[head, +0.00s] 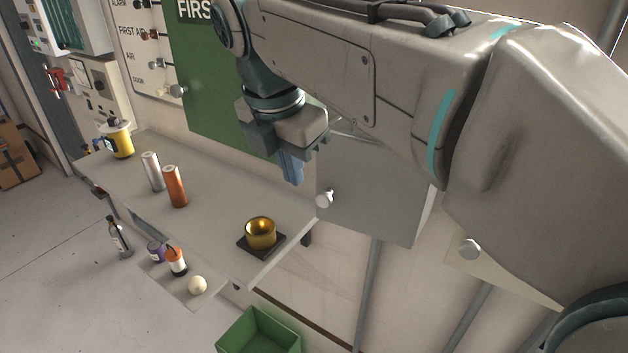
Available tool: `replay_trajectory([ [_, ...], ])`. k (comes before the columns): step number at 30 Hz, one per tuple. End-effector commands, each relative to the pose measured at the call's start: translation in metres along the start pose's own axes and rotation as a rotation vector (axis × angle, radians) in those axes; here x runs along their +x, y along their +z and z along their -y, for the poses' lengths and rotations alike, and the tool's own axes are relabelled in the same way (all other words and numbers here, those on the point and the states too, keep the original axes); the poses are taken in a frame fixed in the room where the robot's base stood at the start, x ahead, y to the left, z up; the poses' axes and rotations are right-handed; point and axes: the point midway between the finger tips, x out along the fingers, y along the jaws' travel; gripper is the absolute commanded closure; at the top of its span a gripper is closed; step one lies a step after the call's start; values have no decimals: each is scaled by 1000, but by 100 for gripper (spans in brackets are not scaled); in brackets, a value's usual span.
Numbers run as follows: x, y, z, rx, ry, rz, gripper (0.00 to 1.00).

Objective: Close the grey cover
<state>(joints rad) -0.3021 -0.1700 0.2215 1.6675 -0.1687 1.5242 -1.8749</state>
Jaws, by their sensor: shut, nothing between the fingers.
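A flat grey panel (375,205), which looks like the grey cover, stands right of the shelf in the head view. A pale round knob (325,198) sits near its left edge. My arm hides its upper part, and I cannot tell how far open it stands. My gripper (293,181) points down with its blue fingers together, empty. In the picture it is just left of the panel and above the knob. I cannot see whether it touches the panel.
A grey shelf (215,215) holds a gold cup (261,232) on a dark base, copper (175,186) and silver (153,171) cylinders and a yellow container (119,140). Below are several small items and a green bin (258,334).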

Motion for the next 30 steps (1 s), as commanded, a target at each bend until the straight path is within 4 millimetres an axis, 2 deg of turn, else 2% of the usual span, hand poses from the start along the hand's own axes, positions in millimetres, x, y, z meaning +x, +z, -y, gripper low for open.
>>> replay_trajectory([
  [4, -1, -1, 1, -134, -7, 8, 100],
  [10, 10, 1, 4, -163, -14, 8, 100],
  [14, 31, 2, 5, -159, -16, 7, 100],
  [24, 103, 3, 5, -159, -15, 7, 100],
  [27, 103, 21, 1, -156, -13, 8, 100],
  [30, 106, 31, -1, -159, -12, 7, 100],
])
